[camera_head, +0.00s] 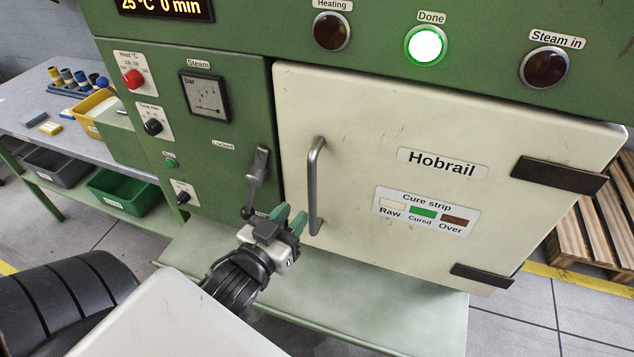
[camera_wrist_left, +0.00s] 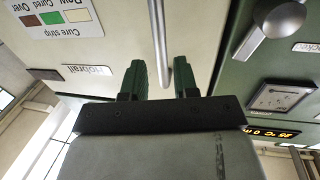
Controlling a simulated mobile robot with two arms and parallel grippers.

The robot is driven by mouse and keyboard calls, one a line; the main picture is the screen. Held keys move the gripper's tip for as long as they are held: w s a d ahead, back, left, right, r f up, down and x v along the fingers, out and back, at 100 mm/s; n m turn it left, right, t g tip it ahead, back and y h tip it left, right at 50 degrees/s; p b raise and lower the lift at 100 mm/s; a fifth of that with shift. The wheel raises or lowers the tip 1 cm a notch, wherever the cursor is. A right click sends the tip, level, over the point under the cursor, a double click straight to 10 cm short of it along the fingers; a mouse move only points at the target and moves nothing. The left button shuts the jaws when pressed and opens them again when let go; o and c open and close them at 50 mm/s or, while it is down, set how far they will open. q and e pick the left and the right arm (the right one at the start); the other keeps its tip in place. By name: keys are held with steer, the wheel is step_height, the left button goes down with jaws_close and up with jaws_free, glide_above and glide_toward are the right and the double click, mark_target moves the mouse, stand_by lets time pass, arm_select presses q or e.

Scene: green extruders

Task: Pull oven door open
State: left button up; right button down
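The cream oven door (camera_head: 350,105), labelled Hobrail, looks closed against the green oven (camera_head: 230,100). Its grey vertical bar handle (camera_head: 316,185) is near the door's left edge. My left gripper (camera_head: 290,216) is just left of the handle's lower end, with its green fingers apart and empty. In the left wrist view the handle (camera_wrist_left: 161,45) shows between the open fingers (camera_wrist_left: 162,80); whether it is within their reach is unclear. The latch lever (camera_head: 256,180) hangs downward, left of the door, below the Locked label. My right gripper is not in view.
The Done lamp (camera_head: 426,45) glows green. Dark hinges (camera_head: 558,175) sit on the door's right side. A wooden pallet (camera_head: 600,225) lies on the floor at right. A workbench (camera_head: 40,130) with bins stands at left. A pale green ledge (camera_head: 400,300) lies below the door.

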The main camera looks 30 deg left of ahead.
mark_target(310, 195)
arm_select(q)
steer(key=w+p, duration=0.2)
steer(key=w, duration=0.7)
steer(key=shift+w+a, duration=0.15)
steer(key=shift+a, duration=0.05)
steer(key=shift+c, duration=0.3)
jaws_close()
